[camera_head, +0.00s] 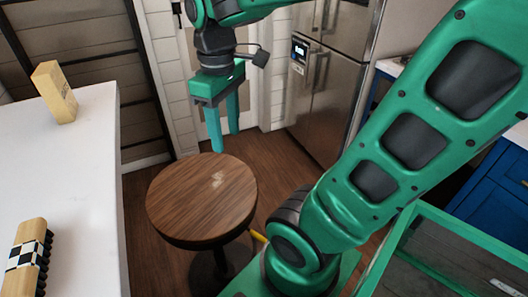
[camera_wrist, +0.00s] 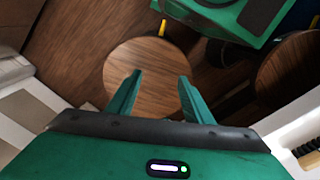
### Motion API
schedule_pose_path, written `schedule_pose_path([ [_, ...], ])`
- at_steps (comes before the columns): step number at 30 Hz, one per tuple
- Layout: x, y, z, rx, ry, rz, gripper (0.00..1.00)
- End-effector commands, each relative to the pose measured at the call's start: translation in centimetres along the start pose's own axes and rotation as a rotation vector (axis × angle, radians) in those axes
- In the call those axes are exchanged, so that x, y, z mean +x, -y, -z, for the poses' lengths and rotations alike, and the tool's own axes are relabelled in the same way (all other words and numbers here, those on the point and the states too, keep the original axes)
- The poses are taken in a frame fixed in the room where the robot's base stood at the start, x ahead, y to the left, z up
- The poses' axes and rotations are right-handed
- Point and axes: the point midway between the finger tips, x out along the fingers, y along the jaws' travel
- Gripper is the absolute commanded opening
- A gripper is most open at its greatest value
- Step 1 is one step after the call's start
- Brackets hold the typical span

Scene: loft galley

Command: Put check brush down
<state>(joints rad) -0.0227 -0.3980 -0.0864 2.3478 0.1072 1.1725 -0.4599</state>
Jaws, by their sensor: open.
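The check brush (camera_head: 28,258) has a wooden back with a black-and-white checkered band and dark bristles. It lies on the white counter (camera_head: 85,190) at the lower left of the head view. Part of a brush (camera_wrist: 308,146) shows at the right edge of the wrist view. My gripper (camera_head: 225,140) is open and empty, fingers pointing down, well away from the brush and beyond the counter's right edge. The wrist view shows its two fingers (camera_wrist: 159,77) apart with nothing between them.
A round wooden stool (camera_head: 200,205) stands on the floor right of the counter; its top has a small pale mark. A tan block-like item (camera_head: 55,92) stands on the counter's far end. A steel fridge (camera_head: 335,90) stands behind. Another round wooden top (camera_wrist: 290,75) shows in the wrist view.

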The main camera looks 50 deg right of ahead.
Motion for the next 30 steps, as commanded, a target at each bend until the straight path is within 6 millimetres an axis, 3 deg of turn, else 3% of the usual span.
schedule_pose_path([
  [1,1.4,-1.6,-2.6,0.182,0.002,0.004,0.46],
  [3,3.0,-3.0,-5.5,0.403,0.004,0.009,0.46],
  [6,4.8,-4.1,-8.7,0.646,0.007,0.014,0.46],
  [9,5.8,-4.5,-10.7,0.792,0.009,0.018,0.46],
  [13,6.3,-4.4,-11.5,0.864,0.010,0.019,0.46],
  [27,6.3,-4.4,-11.4,0.861,0.010,0.019,0.46],
  [30,6.9,-4.8,-10.2,0.860,0.027,0.017,0.46],
])
